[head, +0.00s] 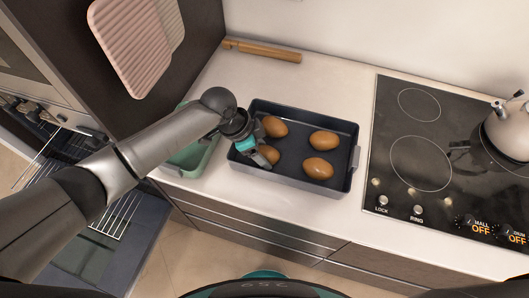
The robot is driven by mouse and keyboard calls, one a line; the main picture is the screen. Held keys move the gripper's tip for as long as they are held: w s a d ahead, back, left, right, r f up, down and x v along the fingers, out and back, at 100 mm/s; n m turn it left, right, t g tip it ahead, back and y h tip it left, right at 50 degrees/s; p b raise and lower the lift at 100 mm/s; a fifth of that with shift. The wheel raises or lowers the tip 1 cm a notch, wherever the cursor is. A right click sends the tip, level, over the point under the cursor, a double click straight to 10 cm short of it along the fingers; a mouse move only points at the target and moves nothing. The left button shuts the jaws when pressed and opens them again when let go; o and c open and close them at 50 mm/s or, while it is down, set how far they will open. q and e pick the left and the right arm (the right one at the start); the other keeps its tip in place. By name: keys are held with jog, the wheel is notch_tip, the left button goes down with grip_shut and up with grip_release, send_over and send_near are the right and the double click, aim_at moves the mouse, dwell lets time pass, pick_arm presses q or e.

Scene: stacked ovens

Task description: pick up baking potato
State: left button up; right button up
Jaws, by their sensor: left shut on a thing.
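Several brown baking potatoes lie in a dark grey baking tray (347,155) on the white counter. One potato (275,126) is at the upper left of the tray, one (324,140) at the right, and one (318,168) at the lower right. My left gripper (262,160) reaches into the left part of the tray and is shut on the potato (269,155) at the lower left. The fingers hide part of that potato, and I cannot tell whether it is lifted off the tray floor. My right gripper is not in view.
A green container (192,158) stands left of the tray, partly under my left arm. A black cooktop (420,140) with a kettle (508,130) is at the right. An open oven with a rack (112,214) is at the lower left.

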pick_arm(q)
jog(key=c, duration=0.6)
jog(key=shift+o, duration=0.2)
jog(key=shift+r, duration=0.1)
